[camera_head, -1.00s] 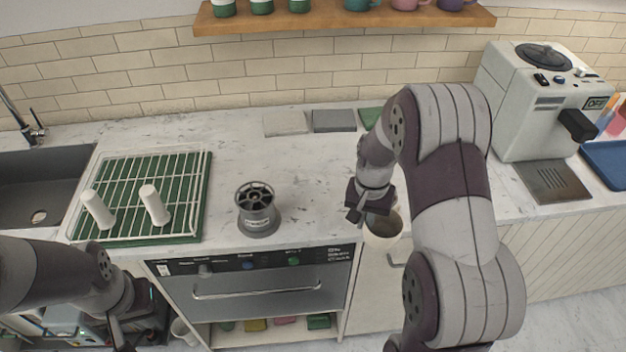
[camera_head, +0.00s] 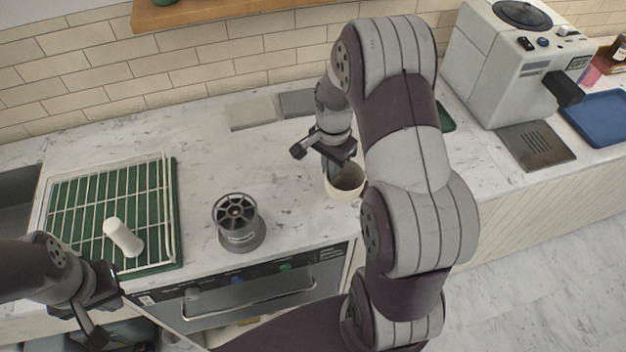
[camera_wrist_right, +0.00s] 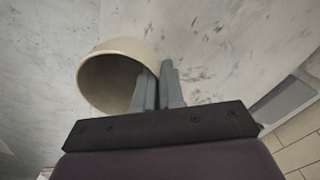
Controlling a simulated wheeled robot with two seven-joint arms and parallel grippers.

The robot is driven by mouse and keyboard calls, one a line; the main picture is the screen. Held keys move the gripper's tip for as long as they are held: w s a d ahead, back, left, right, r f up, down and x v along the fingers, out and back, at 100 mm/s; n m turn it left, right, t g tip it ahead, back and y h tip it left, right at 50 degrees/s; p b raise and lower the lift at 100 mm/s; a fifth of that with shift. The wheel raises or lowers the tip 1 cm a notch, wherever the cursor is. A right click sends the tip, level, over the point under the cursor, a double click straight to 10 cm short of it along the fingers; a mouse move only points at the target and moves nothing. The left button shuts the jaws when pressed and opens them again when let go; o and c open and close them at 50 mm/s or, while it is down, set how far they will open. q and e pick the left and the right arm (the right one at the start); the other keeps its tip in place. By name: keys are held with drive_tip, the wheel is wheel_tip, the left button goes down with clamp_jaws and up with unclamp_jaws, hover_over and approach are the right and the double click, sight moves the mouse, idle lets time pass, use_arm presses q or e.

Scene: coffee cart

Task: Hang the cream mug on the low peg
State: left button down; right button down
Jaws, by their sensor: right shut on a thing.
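The cream mug (camera_head: 343,186) is near the counter's front edge, right of the grinder-like grey device, with its opening up. My right gripper (camera_head: 338,158) is shut on the mug's side. In the right wrist view the mug (camera_wrist_right: 112,80) shows its open mouth beside the closed fingers (camera_wrist_right: 158,85). I cannot tell whether they grip wall or handle, or how far the mug is above the counter. My left arm hides where the other peg stood. My left gripper (camera_head: 105,305) is low at left, its jaws unclear.
A dark grey round device (camera_head: 238,224) stands between rack and mug. Flat grey pads (camera_head: 252,112) lie near the tiled wall. A coffee machine (camera_head: 515,65) and blue tray (camera_head: 600,117) are at right. Counter behind the round device is clear.

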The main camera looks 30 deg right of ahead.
drive_tip(key=w+a+f+p, duration=0.1)
drive_tip(key=f, duration=0.1)
drive_tip(key=w+a+f, duration=0.1)
drive_tip(key=f, duration=0.1)
drive_tip(key=w+a+f+p, duration=0.1)
drive_tip(key=f, duration=0.1)
drive_tip(key=shift+w+a+f+p, duration=0.1)
drive_tip(key=shift+w+a+p, duration=0.15)
drive_tip(key=shift+p, duration=0.1)
drive_tip(key=shift+f, duration=0.25)
drive_tip(key=shift+f+b, duration=0.1)
drive_tip(key=shift+b, duration=0.2)
drive_tip(key=c, duration=1.2)
unclamp_jaws()
drive_tip(key=shift+c, duration=0.2)
